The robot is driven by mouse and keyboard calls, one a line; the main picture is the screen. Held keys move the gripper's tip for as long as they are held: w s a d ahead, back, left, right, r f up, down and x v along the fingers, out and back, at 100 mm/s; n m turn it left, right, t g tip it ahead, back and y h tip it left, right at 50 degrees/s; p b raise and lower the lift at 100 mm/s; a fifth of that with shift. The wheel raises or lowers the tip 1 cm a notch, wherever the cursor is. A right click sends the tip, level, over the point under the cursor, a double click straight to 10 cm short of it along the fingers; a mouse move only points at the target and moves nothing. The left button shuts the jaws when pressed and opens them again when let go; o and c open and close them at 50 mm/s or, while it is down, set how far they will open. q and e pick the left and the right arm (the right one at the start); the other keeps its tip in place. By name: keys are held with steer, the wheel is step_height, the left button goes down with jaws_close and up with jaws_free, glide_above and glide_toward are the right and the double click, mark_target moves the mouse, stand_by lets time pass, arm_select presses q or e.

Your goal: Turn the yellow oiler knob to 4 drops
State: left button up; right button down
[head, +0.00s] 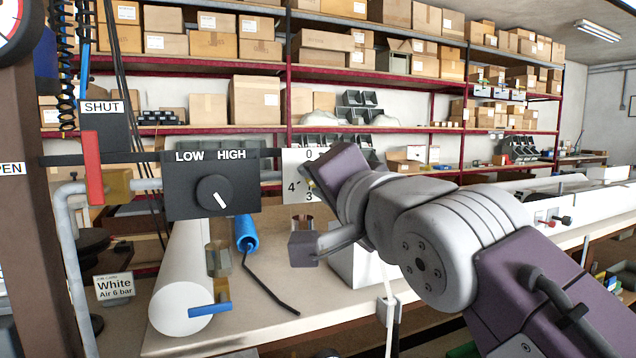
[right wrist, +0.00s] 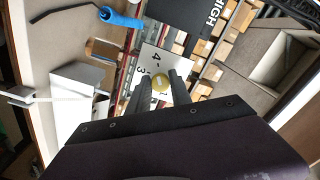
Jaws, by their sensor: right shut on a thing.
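The yellow oiler knob (right wrist: 160,84) sits on a white dial card (right wrist: 148,66) marked with numbers, among them 4, 3 and 1. Which number the knob's mark points to cannot be told. My left gripper is not in view.
A black LOW/HIGH box with a knob (head: 213,192) hangs left of the card. A red lever (head: 92,167) by the SHUT sign is further left. Below are a white cylinder (head: 180,290), a blue handle (head: 246,233) and the bench (head: 270,320).

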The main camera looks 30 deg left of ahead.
steer(key=shift+f+m, duration=0.25)
steer(key=shift+m, duration=0.25)
steer(key=c, duration=1.5)
jaws_free()
steer(key=o, duration=0.3)
steer(key=shift+r, duration=0.15)
steer(key=b+v, duration=0.2)
steer(key=v, duration=0.7)
